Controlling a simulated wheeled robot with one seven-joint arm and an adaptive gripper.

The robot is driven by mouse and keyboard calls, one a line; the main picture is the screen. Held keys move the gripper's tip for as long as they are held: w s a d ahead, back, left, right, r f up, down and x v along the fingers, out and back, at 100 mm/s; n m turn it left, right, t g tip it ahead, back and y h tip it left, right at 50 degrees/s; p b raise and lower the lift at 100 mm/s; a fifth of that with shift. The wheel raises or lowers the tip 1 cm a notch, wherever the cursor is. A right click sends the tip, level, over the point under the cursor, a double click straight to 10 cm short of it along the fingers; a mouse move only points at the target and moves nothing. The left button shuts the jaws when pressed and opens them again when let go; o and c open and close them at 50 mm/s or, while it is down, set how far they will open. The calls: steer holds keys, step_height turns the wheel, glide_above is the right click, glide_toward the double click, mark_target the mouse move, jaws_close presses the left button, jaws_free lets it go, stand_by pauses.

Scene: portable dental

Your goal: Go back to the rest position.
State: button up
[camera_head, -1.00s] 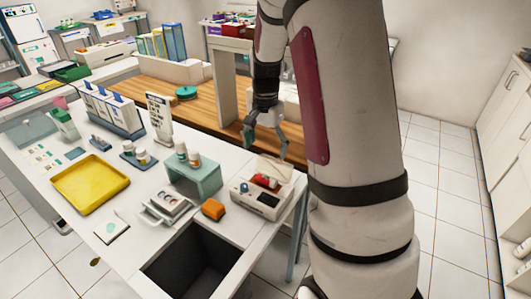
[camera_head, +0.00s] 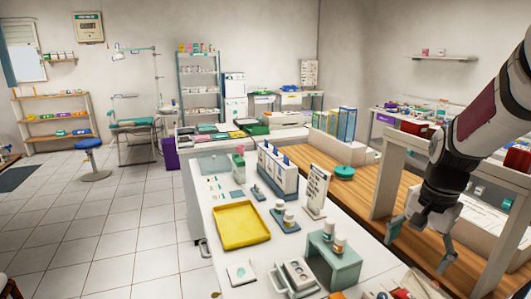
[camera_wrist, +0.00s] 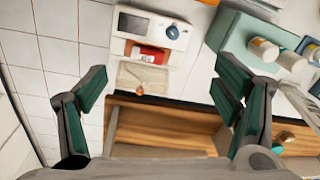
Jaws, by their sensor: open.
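My gripper (camera_head: 420,246) hangs at the right of the head view, fingers pointing down, open and empty. It appears over the wooden counter (camera_head: 365,205), beyond the white table. In the wrist view its two green-padded fingers (camera_wrist: 163,88) are spread wide with nothing between the pads. A white device (camera_wrist: 172,62) with a dark screen, a blue knob and a red item lies below and beyond the fingers. My arm runs up to the right edge of the head view.
The white table (camera_head: 222,268) holds a yellow tray (camera_head: 240,226), a green stand (camera_head: 333,262) with white bottles, and a sign (camera_head: 316,190). A white frame (camera_head: 386,180) stands close to my gripper. Open tiled floor (camera_head: 125,225) lies at the left.

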steer(key=s+a+r+n+t, duration=0.1)
steer(key=s+a+r+n, duration=0.2)
steer(key=s, duration=0.3)
steer(key=s+a+r+n+t, duration=0.1)
steer(key=s+a+r+n, duration=0.2)
steer(key=s+a, duration=0.3)
steer(key=s+a+r+n+t, duration=0.1)
steer(key=s+a+r+n, duration=0.2)
steer(key=s, duration=0.4)
steer(key=shift+s+a+r+n, duration=0.25)
steer(key=shift+s+a+n, duration=0.15)
steer(key=shift+a+n, duration=0.55)
steer(key=shift+t, duration=0.3)
